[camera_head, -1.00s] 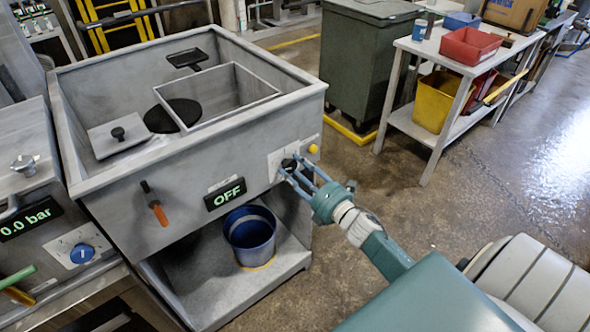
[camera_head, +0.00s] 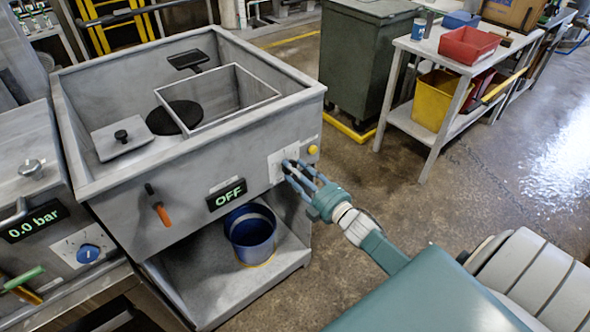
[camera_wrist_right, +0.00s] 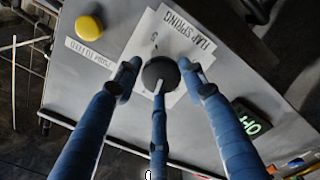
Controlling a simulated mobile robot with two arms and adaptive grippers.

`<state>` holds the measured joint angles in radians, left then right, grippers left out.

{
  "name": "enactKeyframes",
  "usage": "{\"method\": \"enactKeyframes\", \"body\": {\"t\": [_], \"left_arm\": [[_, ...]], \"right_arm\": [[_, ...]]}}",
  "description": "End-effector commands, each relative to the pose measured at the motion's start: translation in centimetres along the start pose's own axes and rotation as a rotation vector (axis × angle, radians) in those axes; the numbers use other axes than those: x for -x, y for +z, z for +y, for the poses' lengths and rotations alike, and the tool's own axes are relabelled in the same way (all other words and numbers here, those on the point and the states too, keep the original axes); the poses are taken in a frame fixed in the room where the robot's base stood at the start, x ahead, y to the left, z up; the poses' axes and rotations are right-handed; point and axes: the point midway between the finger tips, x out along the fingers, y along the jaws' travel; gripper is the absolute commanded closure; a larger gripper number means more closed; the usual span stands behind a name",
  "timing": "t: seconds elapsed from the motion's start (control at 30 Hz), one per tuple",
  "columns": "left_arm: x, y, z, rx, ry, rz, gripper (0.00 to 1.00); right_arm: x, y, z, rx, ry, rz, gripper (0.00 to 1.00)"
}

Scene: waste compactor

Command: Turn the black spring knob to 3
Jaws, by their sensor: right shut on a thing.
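The black spring knob (camera_wrist_right: 160,72) shows in the right wrist view on a white plate lettered "FLAP SPRING" (camera_wrist_right: 186,30). A white mark on the knob points toward the bottom of that view. One numeral shows faintly on the plate; the other numbers are hidden or too small to read. My right gripper (camera_wrist_right: 160,80) is shut on the knob, its three blue fingers around it. In the head view this gripper (camera_head: 290,170) reaches the plate (camera_head: 277,166) on the grey machine's front and largely hides the knob. My left gripper is not in view.
A yellow button (camera_head: 313,149) sits just right of the plate. A display reading "OFF" (camera_head: 227,194) and an orange-handled lever (camera_head: 160,212) are to the left. A blue bucket (camera_head: 250,236) stands on the shelf below. Floor to the right is open.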

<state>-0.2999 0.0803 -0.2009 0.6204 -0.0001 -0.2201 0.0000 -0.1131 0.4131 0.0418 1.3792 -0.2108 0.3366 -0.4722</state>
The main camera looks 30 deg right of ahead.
Motion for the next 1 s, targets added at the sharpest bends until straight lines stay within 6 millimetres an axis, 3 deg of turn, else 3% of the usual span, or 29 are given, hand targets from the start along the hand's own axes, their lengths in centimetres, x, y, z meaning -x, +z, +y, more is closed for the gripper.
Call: {"method": "enactKeyframes", "body": {"t": [0.03,0.4,1.0], "left_arm": [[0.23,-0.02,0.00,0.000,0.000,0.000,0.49],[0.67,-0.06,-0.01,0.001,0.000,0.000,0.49],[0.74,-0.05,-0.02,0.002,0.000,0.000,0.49]], "right_arm": [[-0.10,0.39,0.63,-0.037,0.007,-0.008,0.85],[-0.02,0.50,0.29,-0.245,0.005,-0.009,0.85],[0.10,0.63,-0.06,-0.302,0.001,-0.013,0.85]]}}
